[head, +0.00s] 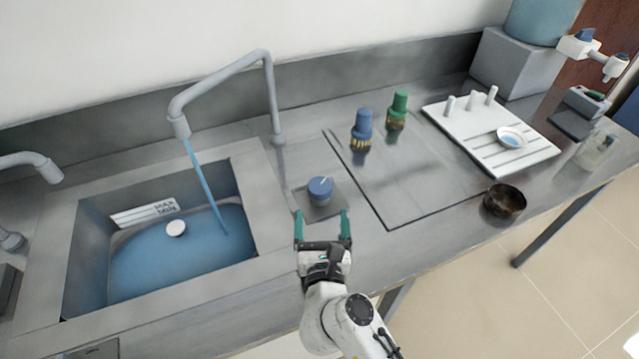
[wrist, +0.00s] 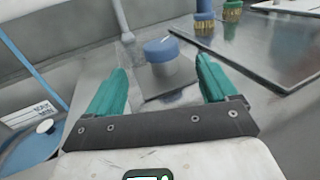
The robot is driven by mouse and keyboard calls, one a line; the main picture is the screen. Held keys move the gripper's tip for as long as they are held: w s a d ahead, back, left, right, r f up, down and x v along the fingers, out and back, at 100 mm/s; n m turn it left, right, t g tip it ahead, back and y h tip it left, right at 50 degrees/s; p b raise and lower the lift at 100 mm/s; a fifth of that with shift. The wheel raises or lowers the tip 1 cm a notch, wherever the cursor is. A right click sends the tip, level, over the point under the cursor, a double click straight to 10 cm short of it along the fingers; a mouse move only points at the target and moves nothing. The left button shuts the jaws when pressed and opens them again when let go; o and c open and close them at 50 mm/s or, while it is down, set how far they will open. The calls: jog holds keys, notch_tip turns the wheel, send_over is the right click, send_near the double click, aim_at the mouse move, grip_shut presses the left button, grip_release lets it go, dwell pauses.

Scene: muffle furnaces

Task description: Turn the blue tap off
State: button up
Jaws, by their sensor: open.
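The blue tap knob (head: 320,188) has a round blue top with a pale line and stands on a small grey plate on the steel counter. In the wrist view the knob (wrist: 161,52) shows ahead, in the gap between my fingers. My gripper (head: 323,216) is open and empty, its two green fingers just in front of the knob, apart from it. The wrist view shows both fingers of the gripper (wrist: 160,85) spread. The grey spout (head: 178,118) pours a blue stream of water (head: 205,185) into the sink (head: 272,205), which holds blue water.
A dark bowl (head: 504,201) and a white tray (head: 490,150) are to the right. A second spout (head: 35,165) is at far left.

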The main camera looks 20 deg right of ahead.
aim_at(320, 196)
jog(key=x, duration=1)
jog(key=shift+p, duration=0.4)
jog(key=shift+s, duration=0.1)
jog(key=c, duration=1)
jog(key=shift+o, duration=0.2)
